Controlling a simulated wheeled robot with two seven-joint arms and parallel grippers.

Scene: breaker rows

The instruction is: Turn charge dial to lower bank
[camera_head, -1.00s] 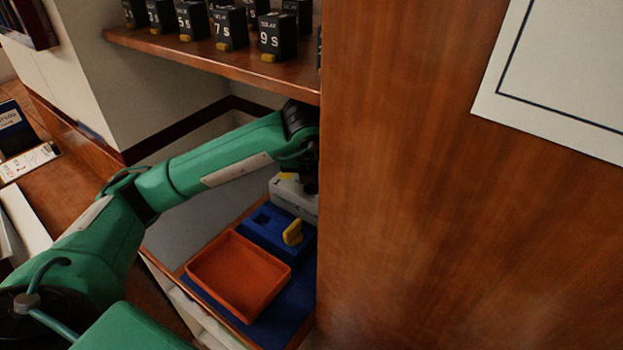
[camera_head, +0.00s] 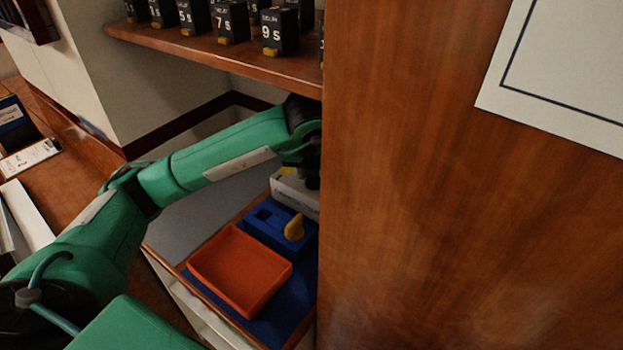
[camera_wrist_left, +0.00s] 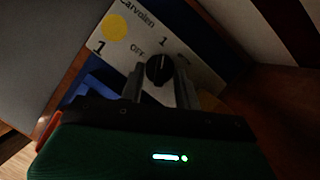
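The charge dial (camera_wrist_left: 159,69) is a round black knob on a pale panel (camera_wrist_left: 125,45) marked "OFF" and "1", with a yellow disc. In the left wrist view my left gripper (camera_wrist_left: 160,80) has one finger on each side of the knob, and the knob fills the gap between them. The fingers hide part of the panel's near side. In the head view my left gripper (camera_head: 308,178) reaches down to the pale box (camera_head: 294,194) beside the wooden partition. The dial is hidden there. My right gripper is not in view.
A blue block with a yellow handle (camera_head: 294,229) and an orange tray (camera_head: 240,270) stand in front of the pale box. A large wooden partition (camera_head: 420,220) closes off the right. A shelf (camera_head: 220,62) with several black breakers runs above the arm.

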